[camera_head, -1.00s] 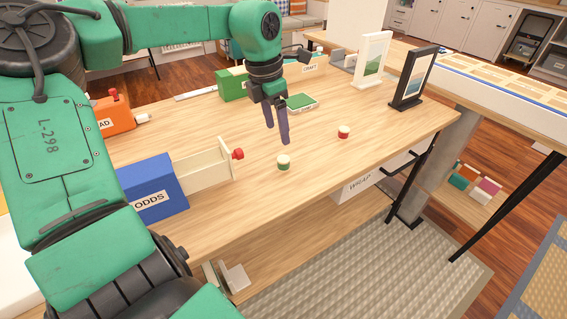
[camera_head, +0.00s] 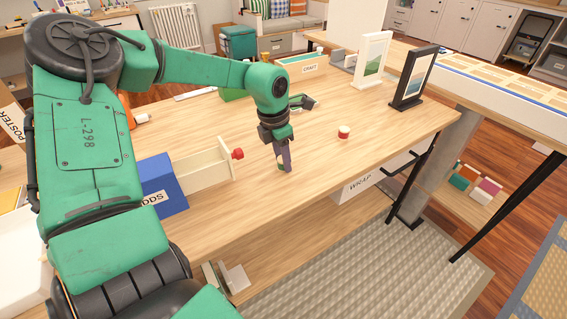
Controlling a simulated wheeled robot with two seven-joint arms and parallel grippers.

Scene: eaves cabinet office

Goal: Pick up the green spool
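The green spool (camera_head: 280,167) stands on the wooden desk near its front edge. It is mostly hidden by my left gripper (camera_head: 284,165). The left gripper points down with its dark fingers low at the spool, close to the desk top. One finger covers much of the other, so I cannot tell whether they are shut on the spool or only around it. My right gripper is not in view.
A red spool (camera_head: 344,132) stands to the right on the desk. The blue box (camera_head: 163,186) with a pulled-out drawer (camera_head: 205,164) and red knob (camera_head: 238,153) lies to the left. Picture frames (camera_head: 413,78) stand at the back right. The desk between is clear.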

